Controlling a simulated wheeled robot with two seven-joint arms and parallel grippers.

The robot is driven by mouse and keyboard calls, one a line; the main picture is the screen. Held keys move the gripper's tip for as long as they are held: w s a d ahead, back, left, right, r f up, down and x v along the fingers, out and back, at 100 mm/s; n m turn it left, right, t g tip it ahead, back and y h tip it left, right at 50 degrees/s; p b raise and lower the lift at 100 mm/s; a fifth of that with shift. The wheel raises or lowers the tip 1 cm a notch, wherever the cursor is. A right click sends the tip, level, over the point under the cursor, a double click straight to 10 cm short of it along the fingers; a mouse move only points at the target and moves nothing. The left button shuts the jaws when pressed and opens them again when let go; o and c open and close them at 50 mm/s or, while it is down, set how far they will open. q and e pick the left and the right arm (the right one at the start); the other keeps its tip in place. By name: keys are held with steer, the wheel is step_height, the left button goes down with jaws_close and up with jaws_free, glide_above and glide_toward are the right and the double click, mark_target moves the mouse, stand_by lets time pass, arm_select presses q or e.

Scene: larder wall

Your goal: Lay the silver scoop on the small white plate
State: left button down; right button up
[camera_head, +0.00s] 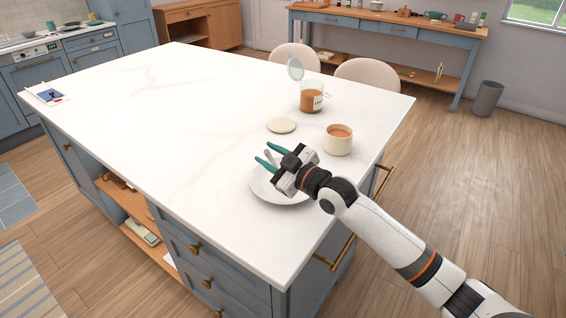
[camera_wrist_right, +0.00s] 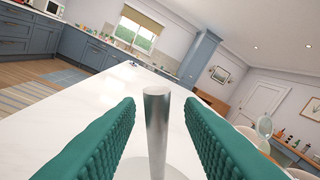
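The white plate (camera_head: 262,193) lies on the island counter near its front right corner, partly hidden under my right gripper. My right gripper (camera_head: 264,153) is above the plate with its two teal fingers spread. The silver scoop (camera_head: 268,157) shows as a short metal piece between the fingers. In the right wrist view its round handle (camera_wrist_right: 157,125) stands between the fingers, with a visible gap on both sides. The rest of the scoop is hidden. Whether it rests on the plate I cannot tell. My left gripper is not in view.
A cream pot (camera_head: 338,142) with orange-brown contents stands right of the gripper. A flat cream disc (camera_head: 282,125) lies behind it. A glass jar (camera_head: 312,98) with a raised lid and brown contents stands farther back. The counter's left and middle are mostly clear.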

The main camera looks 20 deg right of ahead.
steer(key=b+v, duration=0.1)
steer(key=v, duration=1.1)
steer(key=shift+b, duration=0.4)
steer(key=shift+f, duration=0.1)
